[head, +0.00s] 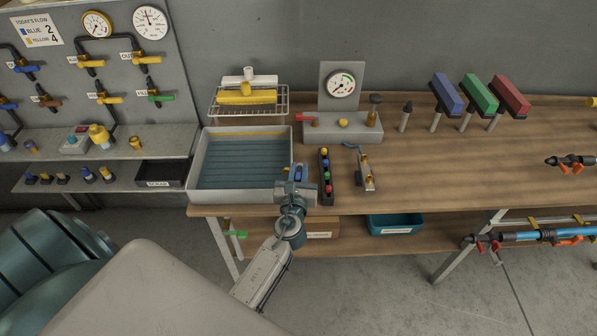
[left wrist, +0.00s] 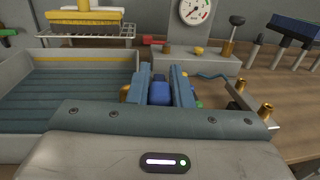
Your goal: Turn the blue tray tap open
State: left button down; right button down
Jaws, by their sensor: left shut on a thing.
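The grey tray (head: 291,150) stands at the left end of the wooden bench, with a dark ribbed floor; its right part shows in the left wrist view (left wrist: 137,70). My left gripper (head: 298,172) is at the tray's right front corner. In the left wrist view its two blue-grey fingers (left wrist: 163,82) are closed on a blue tap handle (left wrist: 160,93). A bit of brass (left wrist: 125,93) shows left of the fingers. The gripper hides most of the tap, so I cannot tell how far it is turned. My right gripper is not in view.
A black strip of coloured knobs (head: 325,178) stands close right of the gripper, with a brass-ended fitting (head: 366,170) beyond it. A gauge block (head: 341,127) is behind. A green-handled tap (head: 235,234) sits below the tray.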

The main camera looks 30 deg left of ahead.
pick_arm(q)
jog(key=shift+r, duration=0.1)
jog(key=c, duration=1.4)
grip_release()
jog(key=shift+o, duration=0.4)
jog(key=shift+w, duration=0.1)
jog(key=b+v, duration=0.3)
jog(key=v, duration=0.7)
jog(key=shift+s, duration=0.35)
jog(key=shift+d, duration=0.15)
